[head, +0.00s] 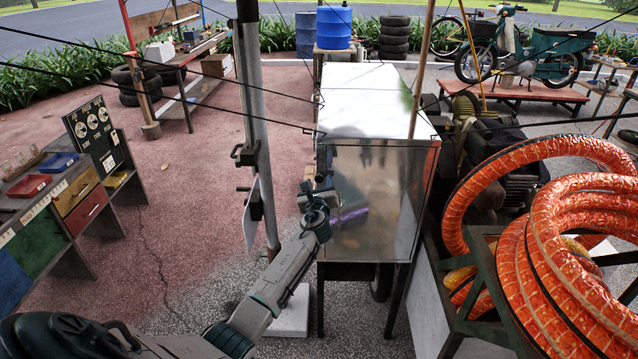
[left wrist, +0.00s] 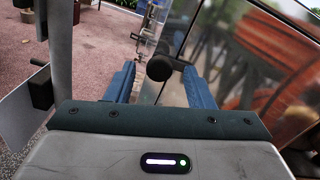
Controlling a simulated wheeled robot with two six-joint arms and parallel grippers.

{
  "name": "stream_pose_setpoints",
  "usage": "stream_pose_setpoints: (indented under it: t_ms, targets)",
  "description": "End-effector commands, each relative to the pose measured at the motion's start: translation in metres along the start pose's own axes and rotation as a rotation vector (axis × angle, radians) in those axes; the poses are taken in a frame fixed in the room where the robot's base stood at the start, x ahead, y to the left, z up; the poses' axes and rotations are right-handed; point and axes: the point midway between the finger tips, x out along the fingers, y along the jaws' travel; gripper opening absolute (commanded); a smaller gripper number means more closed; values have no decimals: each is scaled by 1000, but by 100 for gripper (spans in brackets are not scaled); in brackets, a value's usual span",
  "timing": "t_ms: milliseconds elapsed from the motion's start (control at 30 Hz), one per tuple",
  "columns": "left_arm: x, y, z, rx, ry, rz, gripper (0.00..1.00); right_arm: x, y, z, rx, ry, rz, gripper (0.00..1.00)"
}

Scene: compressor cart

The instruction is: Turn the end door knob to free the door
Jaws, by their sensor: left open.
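The end door (head: 385,205) is a shiny metal panel on the near end of the compressor cart, and it looks closed. Its knob (left wrist: 159,68) shows in the left wrist view as a dark round knob at the door's left edge. My left gripper (head: 322,192) is at the left side of the door in the head view. In the left wrist view its two blue fingers (left wrist: 159,82) are open, with the knob appearing between their tips and gaps on both sides. In the head view the gripper hides the knob. My right gripper is not in view.
A grey post (head: 253,120) with a white plate stands left of my left arm. Orange hose coils (head: 555,250) on a rack fill the right side. A workbench with coloured drawers (head: 80,205) stands at the far left. The paved floor (head: 185,215) between is open.

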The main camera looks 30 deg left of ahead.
Motion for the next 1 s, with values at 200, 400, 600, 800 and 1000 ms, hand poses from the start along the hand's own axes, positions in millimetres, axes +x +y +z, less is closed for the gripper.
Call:
stream_pose_setpoints:
  t_ms: [200,400,600,800,1000]
  targets:
    - [6,0,0,-2,1,0,48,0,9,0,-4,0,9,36]
    - [6,0,0,-1,1,0,42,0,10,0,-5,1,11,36]
    - [6,0,0,-1,1,0,3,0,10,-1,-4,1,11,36]
    - [6,0,-1,-10,1,0,4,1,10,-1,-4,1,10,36]
    - [6,1,-2,-69,1,0,4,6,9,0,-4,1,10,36]
